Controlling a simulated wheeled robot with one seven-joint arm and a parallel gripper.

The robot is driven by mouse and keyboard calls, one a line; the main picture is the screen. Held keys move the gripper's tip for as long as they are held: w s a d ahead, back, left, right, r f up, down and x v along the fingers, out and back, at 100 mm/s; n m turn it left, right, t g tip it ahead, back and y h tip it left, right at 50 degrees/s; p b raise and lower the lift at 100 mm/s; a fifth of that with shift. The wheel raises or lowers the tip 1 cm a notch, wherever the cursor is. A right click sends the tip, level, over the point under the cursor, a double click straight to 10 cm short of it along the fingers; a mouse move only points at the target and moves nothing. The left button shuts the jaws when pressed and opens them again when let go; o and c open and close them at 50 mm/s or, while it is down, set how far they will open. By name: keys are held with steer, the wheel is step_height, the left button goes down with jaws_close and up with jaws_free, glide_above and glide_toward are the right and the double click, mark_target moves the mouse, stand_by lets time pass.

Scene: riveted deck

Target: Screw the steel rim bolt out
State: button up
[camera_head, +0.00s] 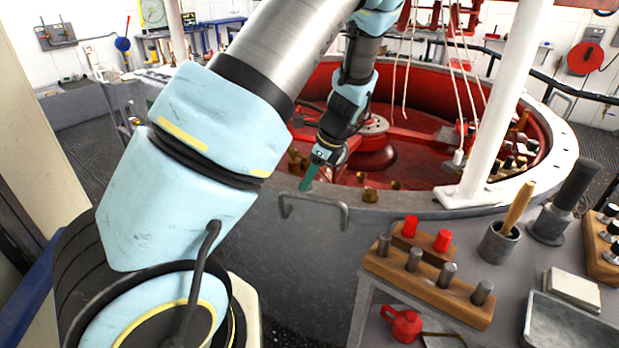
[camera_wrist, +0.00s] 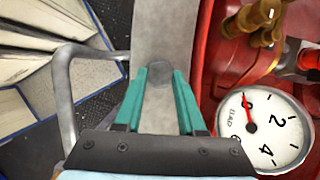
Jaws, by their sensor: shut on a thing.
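My gripper (camera_head: 307,184) reaches down to the grey rim (camera_head: 440,206) of the round red well. In the wrist view its two teal fingers stand on either side of the steel rim bolt (camera_wrist: 160,76), a dull grey round head on the pale rim (camera_wrist: 163,30). The gripper is shut on the bolt at the fingertips. The bolt's shank is hidden, and so is how far it sits in the rim. In the head view the fingers cover the bolt.
A bent grey handle (camera_head: 315,201) juts from the well's outer wall beside my gripper. A dial gauge (camera_wrist: 268,130) and brass fittings (camera_wrist: 262,22) lie inside the well. A white post (camera_head: 503,110) stands on the rim. A wooden rack (camera_head: 428,286) with steel pegs is at right.

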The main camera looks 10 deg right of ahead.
jaws_close()
steer(key=shift+n, duration=0.3)
